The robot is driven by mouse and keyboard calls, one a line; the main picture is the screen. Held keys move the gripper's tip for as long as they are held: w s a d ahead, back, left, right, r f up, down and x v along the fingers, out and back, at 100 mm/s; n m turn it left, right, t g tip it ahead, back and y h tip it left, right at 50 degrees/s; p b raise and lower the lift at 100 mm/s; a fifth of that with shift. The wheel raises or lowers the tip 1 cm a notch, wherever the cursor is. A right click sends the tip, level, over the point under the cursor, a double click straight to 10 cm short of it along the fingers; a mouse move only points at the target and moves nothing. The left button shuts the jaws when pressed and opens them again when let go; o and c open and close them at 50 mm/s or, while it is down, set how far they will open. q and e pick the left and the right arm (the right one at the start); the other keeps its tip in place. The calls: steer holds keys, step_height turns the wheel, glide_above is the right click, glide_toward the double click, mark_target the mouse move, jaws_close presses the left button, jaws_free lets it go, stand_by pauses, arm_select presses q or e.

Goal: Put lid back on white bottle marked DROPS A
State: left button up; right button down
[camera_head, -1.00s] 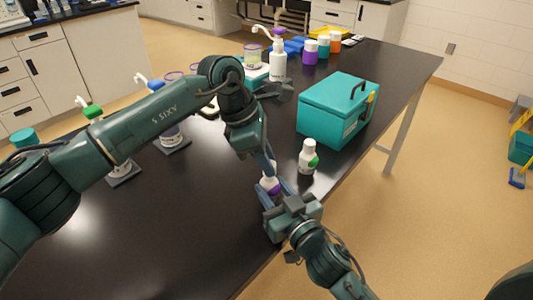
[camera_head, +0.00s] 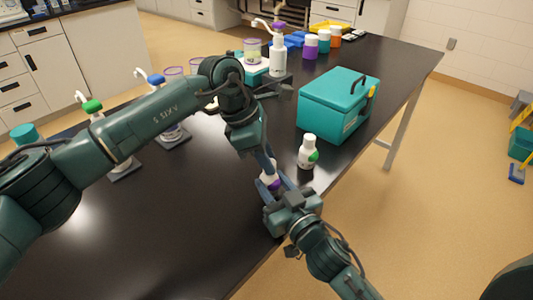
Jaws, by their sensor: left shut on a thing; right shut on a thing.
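A small white bottle with a purple mark (camera_head: 275,184) stands near the table's front edge, partly hidden by both grippers. My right gripper (camera_head: 270,187) comes from the lower right and is shut around the bottle's body. My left gripper (camera_head: 270,166) points down at the bottle's top and is shut on a small white lid, mostly hidden between its fingers. I cannot tell whether the lid touches the neck. A second white bottle with a green mark (camera_head: 308,152) stands upright and capped just to the right. Lettering is too small to read.
A teal box with a handle (camera_head: 335,108) stands behind the green-marked bottle. Pump bottles with green (camera_head: 97,115), blue (camera_head: 165,105) and purple (camera_head: 278,50) tops stand left and back. Several coloured jars (camera_head: 311,47) line the far end. The table's front left is bare.

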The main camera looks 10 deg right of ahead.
arm_select(q)
steer(key=m, duration=0.2)
steer(key=m+g+y, duration=0.1)
steer(key=m, duration=0.1)
steer(key=shift+w+d+m+g, duration=0.15)
steer(key=shift+w+m+g, duration=0.05)
steer(key=shift+m+g, duration=0.1)
steer(key=m+g+y, duration=0.1)
steer(key=m, duration=0.4)
steer(key=o, duration=0.9)
steer(key=shift+o, duration=0.2)
steer(key=shift+r, duration=2.25)
steer(key=shift+c, duration=0.4)
